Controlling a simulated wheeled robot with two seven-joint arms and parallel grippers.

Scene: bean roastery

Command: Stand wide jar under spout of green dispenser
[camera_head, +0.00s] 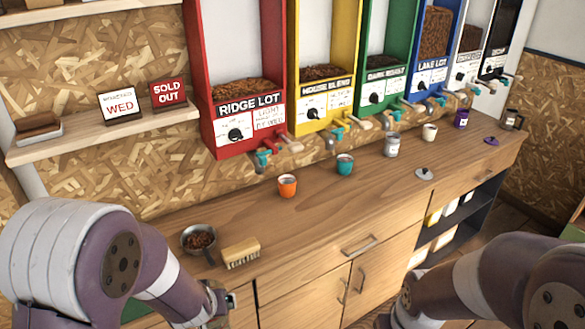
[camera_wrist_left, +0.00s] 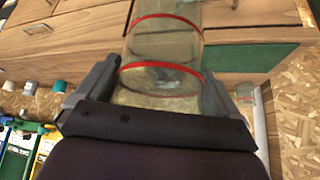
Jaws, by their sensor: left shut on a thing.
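My left gripper (camera_wrist_left: 160,68) is shut on a clear glass jar with red bands (camera_wrist_left: 165,50), one finger on each side of it. The green dispenser (camera_head: 369,100), labelled Dark Roast, hangs on the back wall between the yellow and blue ones. Its spout (camera_head: 361,123) sticks out above the counter (camera_head: 315,205). My right arm shows at the lower right; its gripper is out of view.
An orange cup (camera_head: 287,187), teal cup (camera_head: 345,165), grey canister (camera_head: 391,146) and white cup (camera_head: 430,132) stand along the counter.

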